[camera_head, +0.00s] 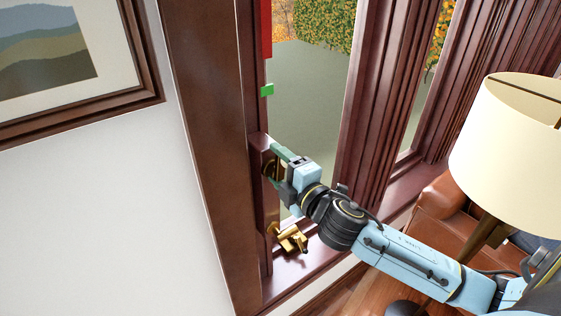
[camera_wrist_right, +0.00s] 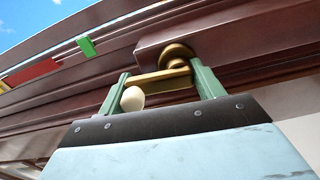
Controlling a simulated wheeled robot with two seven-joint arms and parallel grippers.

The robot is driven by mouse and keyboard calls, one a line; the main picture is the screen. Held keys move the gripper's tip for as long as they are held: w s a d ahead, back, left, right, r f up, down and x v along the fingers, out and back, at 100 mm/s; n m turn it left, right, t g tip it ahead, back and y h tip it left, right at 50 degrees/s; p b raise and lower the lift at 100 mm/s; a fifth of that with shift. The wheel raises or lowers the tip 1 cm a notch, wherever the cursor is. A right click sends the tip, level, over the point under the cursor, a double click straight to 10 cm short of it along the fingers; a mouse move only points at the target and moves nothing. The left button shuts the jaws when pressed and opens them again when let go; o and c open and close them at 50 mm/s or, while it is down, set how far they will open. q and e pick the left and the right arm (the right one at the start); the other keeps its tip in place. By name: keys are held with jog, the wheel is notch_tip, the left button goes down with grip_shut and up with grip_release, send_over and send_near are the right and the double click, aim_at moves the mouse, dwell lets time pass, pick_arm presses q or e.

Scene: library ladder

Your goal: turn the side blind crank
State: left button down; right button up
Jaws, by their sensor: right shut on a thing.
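The side blind crank (camera_wrist_right: 165,75) is a brass arm on a round brass hub with a pale round knob (camera_wrist_right: 132,99). It is mounted on a dark wood block on the window frame. My right gripper (camera_wrist_right: 160,82) is shut on the crank, with one green finger beside the hub and the other by the knob. In the head view my right gripper (camera_head: 275,165) reaches the block at the window's left jamb and mostly hides the crank. My left gripper is not in view.
A red strip (camera_head: 265,28) and a green tab (camera_head: 267,90) are on the jamb above. A brass fitting (camera_head: 289,237) sits on the sill below. A cream lampshade (camera_head: 510,130) and a leather armchair (camera_head: 455,208) stand at the right. A framed picture (camera_head: 140,98) hangs left.

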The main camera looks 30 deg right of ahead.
jog(key=shift+a+n, duration=0.1)
jog(key=shift+n, duration=0.4)
jog(key=o, duration=1)
jog(key=shift+s+f, duration=0.1)
jog(key=shift+s, duration=0.45)
jog(key=shift+s+d+b, duration=0.15)
jog(key=shift+s+b, duration=0.2)
jog(key=shift+s, duration=1.7)
jog(key=shift+s+d+b, duration=0.2)
jog(key=shift+s+b, duration=0.15)
jog(key=shift+s, duration=1.7)
jog(key=shift+s+d+b, duration=0.15)
jog(key=shift+s+b, duration=0.2)
jog(key=shift+s, duration=1.7)
